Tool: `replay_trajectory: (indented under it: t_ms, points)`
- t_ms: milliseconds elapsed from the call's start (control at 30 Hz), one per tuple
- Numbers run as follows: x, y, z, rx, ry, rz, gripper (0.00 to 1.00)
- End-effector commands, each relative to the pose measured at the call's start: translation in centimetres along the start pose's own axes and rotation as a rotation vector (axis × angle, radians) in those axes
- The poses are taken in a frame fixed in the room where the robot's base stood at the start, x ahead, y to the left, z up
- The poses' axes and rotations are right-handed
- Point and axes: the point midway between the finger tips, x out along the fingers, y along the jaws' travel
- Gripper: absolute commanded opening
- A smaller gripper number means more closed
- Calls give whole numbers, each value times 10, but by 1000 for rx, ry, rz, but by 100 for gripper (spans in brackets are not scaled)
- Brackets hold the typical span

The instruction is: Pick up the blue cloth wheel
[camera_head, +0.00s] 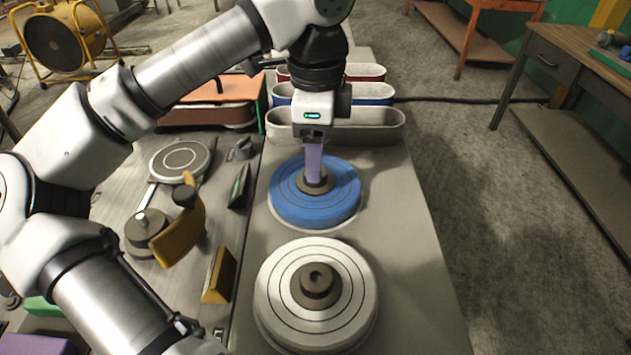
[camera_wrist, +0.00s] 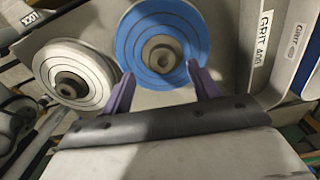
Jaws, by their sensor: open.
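The blue cloth wheel (camera_head: 328,206) lies flat on the grey bench top (camera_head: 405,250), with a dark round hub at its centre. My gripper (camera_head: 313,178) is above its hub, pointing down, with purple fingers. In the wrist view the blue wheel (camera_wrist: 150,22) lies ahead of the fingers, with its hub between their lines. My gripper (camera_wrist: 160,88) is open there, and nothing is between the fingers. In the head view the fingers hide part of the hub, and I cannot tell whether they touch it.
A white wheel (camera_head: 270,303) with a dark hub lies on the bench nearer the camera; it also shows in the wrist view (camera_wrist: 100,65). Grey, blue and red sanding belts (camera_head: 370,133) stand behind the blue wheel. A machine with a yellow guard (camera_head: 180,238) is at left.

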Motion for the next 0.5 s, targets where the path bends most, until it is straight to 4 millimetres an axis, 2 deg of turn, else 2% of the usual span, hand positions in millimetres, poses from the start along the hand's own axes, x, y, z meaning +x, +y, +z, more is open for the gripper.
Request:
replay_trajectory:
  t_ms: [233,500]
  points:
    - [28,-4,1,1,2,2,61]
    - [36,-4,1,0,0,0,61]
